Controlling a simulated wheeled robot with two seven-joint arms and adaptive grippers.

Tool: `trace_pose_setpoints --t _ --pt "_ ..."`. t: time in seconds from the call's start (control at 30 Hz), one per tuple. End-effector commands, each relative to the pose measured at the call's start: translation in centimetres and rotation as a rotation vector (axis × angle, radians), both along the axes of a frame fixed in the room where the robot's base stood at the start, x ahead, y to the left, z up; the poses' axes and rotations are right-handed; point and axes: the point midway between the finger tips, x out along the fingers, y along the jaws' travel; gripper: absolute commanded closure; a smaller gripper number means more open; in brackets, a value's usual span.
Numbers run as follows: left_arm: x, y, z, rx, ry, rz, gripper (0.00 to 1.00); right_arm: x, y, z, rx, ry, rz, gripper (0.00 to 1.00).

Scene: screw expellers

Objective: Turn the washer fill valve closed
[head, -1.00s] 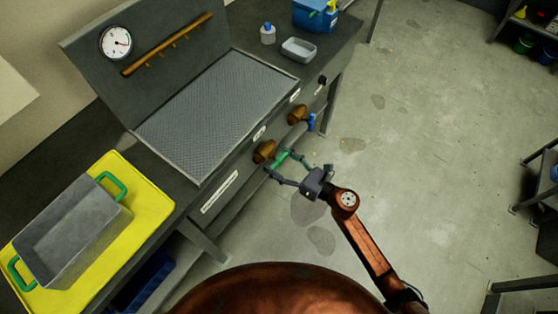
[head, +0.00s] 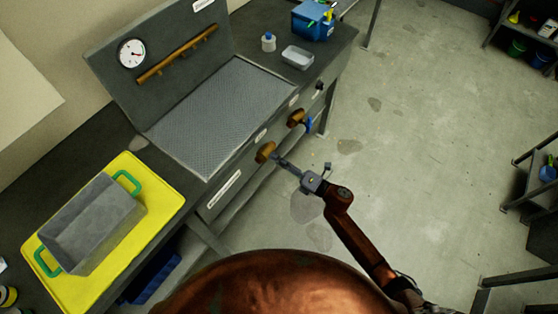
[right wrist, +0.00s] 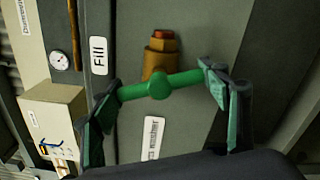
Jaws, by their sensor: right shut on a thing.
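The fill valve is a brass body (head: 265,152) on the front of the grey bench. In the right wrist view its brass body (right wrist: 158,60) has a red-orange top. Its green bar handle (right wrist: 160,85) lies across that view, between my fingers. My right gripper (head: 283,160) is shut on the handle, one finger at each end, as the right wrist view shows (right wrist: 161,82). The handle is hidden in the head view. A white "Fill" label (right wrist: 99,56) is left of the valve in the wrist view. My left gripper is not in view.
A second brass valve (head: 296,118) with a blue handle (head: 308,126) sits farther along the bench front. A pressure gauge (head: 131,53) is on the back panel. A grey bin (head: 90,224) stands on a yellow mat (head: 160,198).

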Motion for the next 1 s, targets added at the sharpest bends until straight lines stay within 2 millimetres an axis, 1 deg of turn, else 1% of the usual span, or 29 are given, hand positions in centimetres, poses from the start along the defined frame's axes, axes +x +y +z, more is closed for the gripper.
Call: trace_pose_setpoints --t 0.03,0.2,0.5,0.7,1.0 --pt "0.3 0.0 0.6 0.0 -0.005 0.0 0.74 0.0 0.0 0.3 0.025 0.034 0.0 0.55" --pt "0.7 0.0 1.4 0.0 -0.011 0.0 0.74 0.0 0.0 0.3 0.104 0.144 -0.001 0.55" --pt "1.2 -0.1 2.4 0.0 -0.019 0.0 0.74 0.0 0.0 0.1 0.199 0.276 0.0 0.55" --pt "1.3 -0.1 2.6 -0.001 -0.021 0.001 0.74 0.0 0.0 0.0 0.228 0.315 0.0 0.55" --pt "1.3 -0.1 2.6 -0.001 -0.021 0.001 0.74 0.0 0.0 0.0 0.239 0.329 0.0 0.55"
